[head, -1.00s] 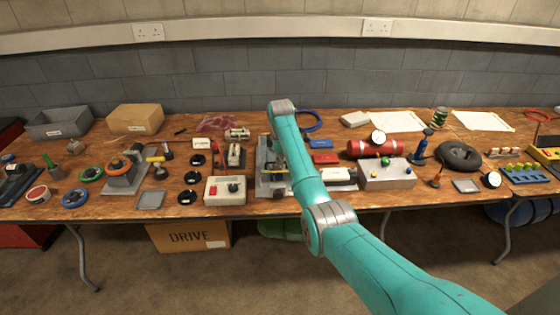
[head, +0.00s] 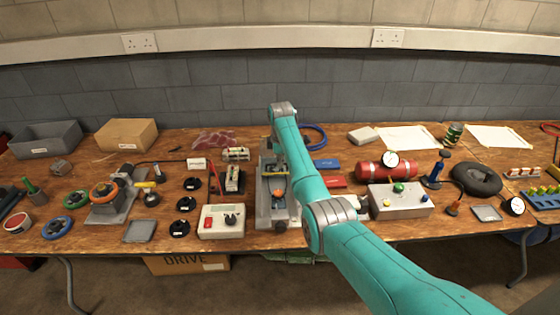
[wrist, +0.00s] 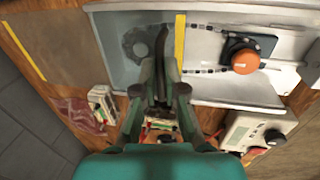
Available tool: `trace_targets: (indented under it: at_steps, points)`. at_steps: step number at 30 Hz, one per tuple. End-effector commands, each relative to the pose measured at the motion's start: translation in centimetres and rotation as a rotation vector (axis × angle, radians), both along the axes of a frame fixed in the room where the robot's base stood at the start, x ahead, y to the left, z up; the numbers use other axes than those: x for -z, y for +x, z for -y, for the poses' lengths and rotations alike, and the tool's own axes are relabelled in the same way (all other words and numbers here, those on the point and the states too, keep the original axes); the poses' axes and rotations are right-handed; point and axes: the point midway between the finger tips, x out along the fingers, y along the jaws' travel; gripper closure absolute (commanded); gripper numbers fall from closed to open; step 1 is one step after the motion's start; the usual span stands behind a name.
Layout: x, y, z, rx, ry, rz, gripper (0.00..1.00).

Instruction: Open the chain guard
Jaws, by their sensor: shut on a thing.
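The chain drive unit (head: 264,215) stands on the bench behind my arm in the head view, a pale metal tray with an orange knob (head: 278,194). In the wrist view the chain guard (wrist: 115,75) is a grey see-through cover with a yellow stripe along its right edge. It lies over a toothed wheel at the unit's left part. The chain (wrist: 205,70) and the knob (wrist: 245,62) show uncovered to its right. My gripper (wrist: 161,78) is shut on the guard's dark handle (wrist: 161,48). The head view hides the fingertips behind my arm.
A white switch box (head: 221,221) stands close left of the unit. A small breaker block (head: 234,180) is behind it. Right of my arm are a red cylinder (head: 375,170) and a grey button box (head: 402,201). The bench is crowded, with little free room.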

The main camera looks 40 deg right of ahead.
Motion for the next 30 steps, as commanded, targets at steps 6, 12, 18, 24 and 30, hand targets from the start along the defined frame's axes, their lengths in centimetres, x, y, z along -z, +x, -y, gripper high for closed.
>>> trace_targets:
  at_steps: [6,12,18,24,30]
  points:
    - [0.0,0.0,0.0,0.000,0.001,0.000,0.65]
    - [0.0,0.0,0.0,0.000,0.000,0.000,0.65]
    - [-0.6,0.0,0.0,0.000,0.000,0.002,0.65]
    - [-3.5,-0.5,-0.3,0.000,-0.002,0.005,0.65]
    - [-7.5,-1.1,-0.8,0.000,-0.001,0.004,0.65]
